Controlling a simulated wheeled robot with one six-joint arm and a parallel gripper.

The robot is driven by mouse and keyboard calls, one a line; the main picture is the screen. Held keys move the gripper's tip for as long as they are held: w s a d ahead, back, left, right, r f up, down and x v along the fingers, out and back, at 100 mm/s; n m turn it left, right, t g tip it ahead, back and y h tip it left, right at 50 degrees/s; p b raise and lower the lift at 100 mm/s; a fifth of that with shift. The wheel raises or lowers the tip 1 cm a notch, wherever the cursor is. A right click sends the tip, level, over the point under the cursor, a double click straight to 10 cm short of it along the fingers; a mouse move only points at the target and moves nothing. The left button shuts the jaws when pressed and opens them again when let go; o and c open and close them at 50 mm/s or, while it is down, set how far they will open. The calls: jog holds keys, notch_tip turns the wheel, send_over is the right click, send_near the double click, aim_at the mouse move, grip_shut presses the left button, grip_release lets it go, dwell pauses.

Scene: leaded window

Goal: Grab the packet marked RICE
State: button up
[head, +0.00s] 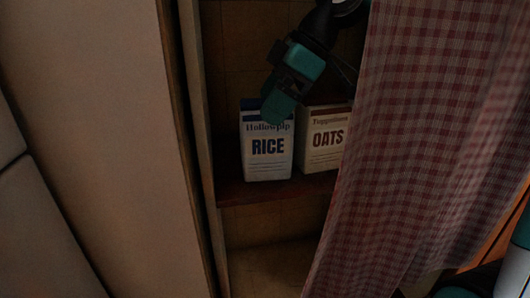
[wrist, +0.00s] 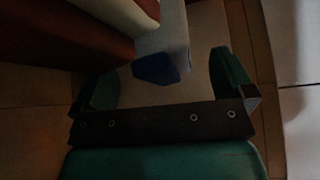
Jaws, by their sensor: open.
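The RICE packet (head: 267,153) is a white box with dark lettering and a blue top, standing upright on a wooden shelf. My gripper (head: 276,112) comes down from above in front of its top edge and hides part of it. In the wrist view my gripper (wrist: 168,68) is open, with one green finger on each side. A pale box with a blue end (wrist: 155,68), which looks like the RICE packet, shows between and beyond the fingers. I cannot tell whether either finger touches it.
A white OATS packet (head: 325,140) stands close on the right of the RICE packet. A red checked curtain (head: 420,130) hangs at the right and covers part of the OATS packet. The shelf (head: 280,190) is dark wood. An upright cabinet edge (head: 203,150) stands at the left.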

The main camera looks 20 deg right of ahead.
jog(key=shift+b+x, duration=0.45)
jog(key=shift+x, duration=0.65)
jog(key=c, duration=1.7)
jog(key=shift+r, duration=0.1)
jog(key=shift+c, duration=0.5)
